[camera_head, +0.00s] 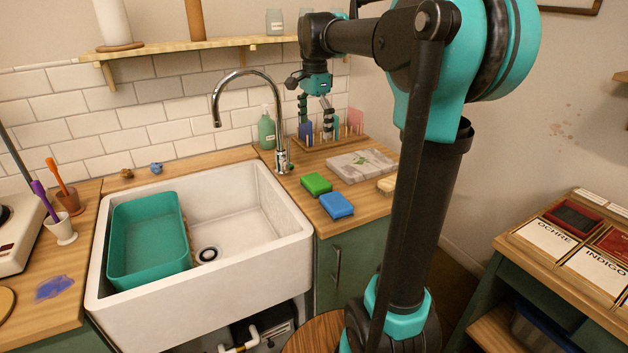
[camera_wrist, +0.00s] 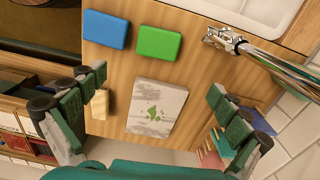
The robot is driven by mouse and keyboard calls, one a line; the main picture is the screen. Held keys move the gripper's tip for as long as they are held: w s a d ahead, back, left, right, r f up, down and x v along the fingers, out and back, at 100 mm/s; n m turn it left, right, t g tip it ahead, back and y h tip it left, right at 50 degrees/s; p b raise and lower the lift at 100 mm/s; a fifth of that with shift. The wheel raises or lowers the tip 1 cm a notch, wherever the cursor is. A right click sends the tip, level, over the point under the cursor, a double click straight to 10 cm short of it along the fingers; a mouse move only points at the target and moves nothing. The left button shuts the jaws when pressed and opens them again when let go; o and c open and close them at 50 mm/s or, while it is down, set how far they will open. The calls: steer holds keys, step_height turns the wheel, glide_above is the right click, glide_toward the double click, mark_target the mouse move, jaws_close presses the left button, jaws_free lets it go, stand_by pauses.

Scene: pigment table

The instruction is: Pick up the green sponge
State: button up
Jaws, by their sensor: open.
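The green sponge (camera_head: 316,184) lies flat on the wooden counter right of the sink, just behind a blue sponge (camera_head: 336,205). In the wrist view the green sponge (camera_wrist: 159,43) is at the top middle, with the blue sponge (camera_wrist: 106,29) to its left. My gripper (camera_head: 316,108) is raised over the back of the counter, above and apart from the green sponge. In the wrist view my gripper (camera_wrist: 158,101) has its fingers wide apart, with nothing between them. Both sponges are fully visible.
A grey slab with a green leaf mark (camera_head: 361,166) lies behind the sponges, with a pale block (camera_head: 387,184) beside it. The tap (camera_head: 281,150) rises at the sink's corner. A green bottle (camera_head: 266,130) and a pegged rack (camera_head: 325,140) stand at the back. The sink (camera_head: 277,262) holds a teal basin (camera_head: 150,275).

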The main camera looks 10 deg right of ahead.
glide_above(316, 180)
steer(key=f, duration=1)
steer(key=shift+a+f, duration=0.2)
steer(key=shift+f, duration=0.1)
steer(key=shift+s+d+f, duration=0.1)
steer(key=shift+d+f, duration=0.05)
steer(key=shift+f, duration=3.05)
steer(key=shift+c, duration=0.5)
steer(key=c, duration=0.6)
